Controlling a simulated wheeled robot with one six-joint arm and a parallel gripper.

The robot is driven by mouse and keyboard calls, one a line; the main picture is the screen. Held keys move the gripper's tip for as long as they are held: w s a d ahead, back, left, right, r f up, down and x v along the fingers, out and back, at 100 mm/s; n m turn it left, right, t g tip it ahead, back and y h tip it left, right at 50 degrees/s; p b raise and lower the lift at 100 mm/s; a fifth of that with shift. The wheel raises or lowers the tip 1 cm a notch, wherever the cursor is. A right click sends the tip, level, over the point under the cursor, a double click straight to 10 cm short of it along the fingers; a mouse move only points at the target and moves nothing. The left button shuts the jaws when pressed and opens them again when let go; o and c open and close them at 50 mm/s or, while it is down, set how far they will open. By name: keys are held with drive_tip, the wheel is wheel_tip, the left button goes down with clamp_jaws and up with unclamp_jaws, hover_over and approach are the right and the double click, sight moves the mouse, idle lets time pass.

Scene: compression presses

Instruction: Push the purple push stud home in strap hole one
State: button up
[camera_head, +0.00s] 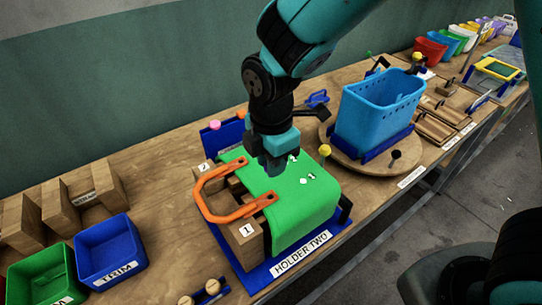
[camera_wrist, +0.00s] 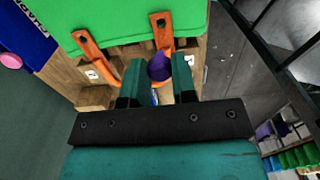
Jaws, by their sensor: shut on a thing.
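The purple push stud (camera_wrist: 159,67) is between the two fingers of my gripper (camera_wrist: 158,82) in the wrist view. It is hidden in the head view, where my gripper (camera_head: 272,168) hangs above the green cover (camera_head: 302,205). The orange strap (camera_head: 219,213) is U-shaped, its two holed ends on the green cover. In the wrist view, its strap end with hole one (camera_wrist: 161,22) lies beyond the stud, apart in the picture; the gap in depth is unclear. The strap's other end (camera_wrist: 82,40) is to the left. The wooden block marked 1 (camera_head: 247,232) is at the near side.
The holder two base (camera_head: 300,256) is blue. A blue basket (camera_head: 378,110) stands on a turntable to the right. A yellow knob (camera_head: 325,150) stands close to my gripper. Blue (camera_head: 108,250) and green trim bins (camera_head: 42,278) are at left.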

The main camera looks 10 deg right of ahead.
drive_tip(key=b, duration=0.4)
hover_over(272, 189)
drive_tip(key=s, duration=0.2)
drive_tip(key=shift+w+a+f, duration=0.1)
drive_tip(key=shift+f, duration=1.35)
drive_tip(key=shift+w+a+f, duration=0.1)
drive_tip(key=shift+f, duration=1.35)
drive_tip(key=shift+f+b, duration=0.75)
drive_tip(key=shift+f, duration=0.85)
drive_tip(key=o, duration=1)
drive_tip(key=shift+r, duration=0.1)
drive_tip(key=shift+c, duration=0.2)
wheel_tip(272, 189, up, 17)
drive_tip(key=shift+r+b, duration=0.2)
drive_tip(key=shift+b, duration=0.8)
